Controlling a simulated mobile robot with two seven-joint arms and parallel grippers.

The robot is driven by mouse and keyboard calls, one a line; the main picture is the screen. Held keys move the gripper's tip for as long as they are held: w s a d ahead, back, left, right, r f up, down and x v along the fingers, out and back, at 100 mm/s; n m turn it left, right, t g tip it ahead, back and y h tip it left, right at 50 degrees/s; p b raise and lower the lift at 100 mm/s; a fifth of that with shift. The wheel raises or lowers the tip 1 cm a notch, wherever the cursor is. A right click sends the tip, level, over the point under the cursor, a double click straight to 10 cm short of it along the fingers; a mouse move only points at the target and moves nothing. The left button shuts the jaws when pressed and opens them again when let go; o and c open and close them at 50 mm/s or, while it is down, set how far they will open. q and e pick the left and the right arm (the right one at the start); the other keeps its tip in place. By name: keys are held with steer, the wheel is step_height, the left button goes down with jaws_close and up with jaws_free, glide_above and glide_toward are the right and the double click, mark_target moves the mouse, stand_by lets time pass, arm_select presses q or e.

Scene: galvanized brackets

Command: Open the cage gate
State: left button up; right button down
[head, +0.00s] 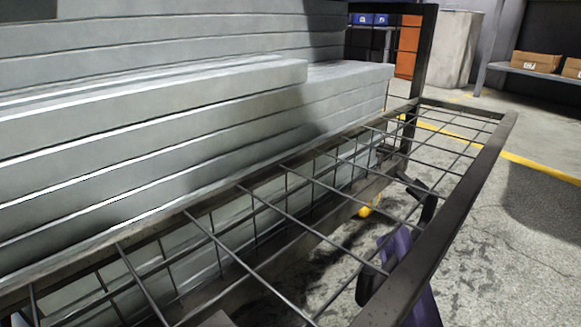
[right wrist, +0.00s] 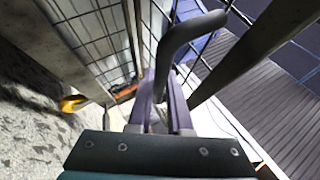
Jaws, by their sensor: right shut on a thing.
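The cage gate (head: 435,250) is a dark-framed wire mesh panel in the head view. It leans out from the cage's long rail (head: 75,272), with floor showing through its mesh. A black bar handle (right wrist: 185,42) crosses in front of my fingers in the right wrist view. My right gripper (right wrist: 160,100), with purple fingers, is shut on this handle. In the head view the right gripper (head: 398,252) is partly hidden behind the gate's outer bar. My left gripper is not in view.
Long grey galvanized brackets (head: 150,130) are stacked inside the cage, behind the rail. A cage post (head: 425,50) stands at the far corner. A shelf with cardboard boxes (head: 537,62) is at the back right. The floor right of the gate is clear, with a yellow line (head: 540,168).

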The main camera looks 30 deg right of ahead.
stand_by(0.4)
steer(key=c, duration=0.8)
jaws_free()
steer(key=shift+w, duration=0.1)
steer(key=shift+c, duration=0.2)
steer(key=shift+s+a+f, duration=0.15)
steer(key=shift+s, duration=0.05)
steer(key=v, duration=0.9)
steer(key=shift+s+a, duration=0.15)
steer(key=shift+s, duration=0.05)
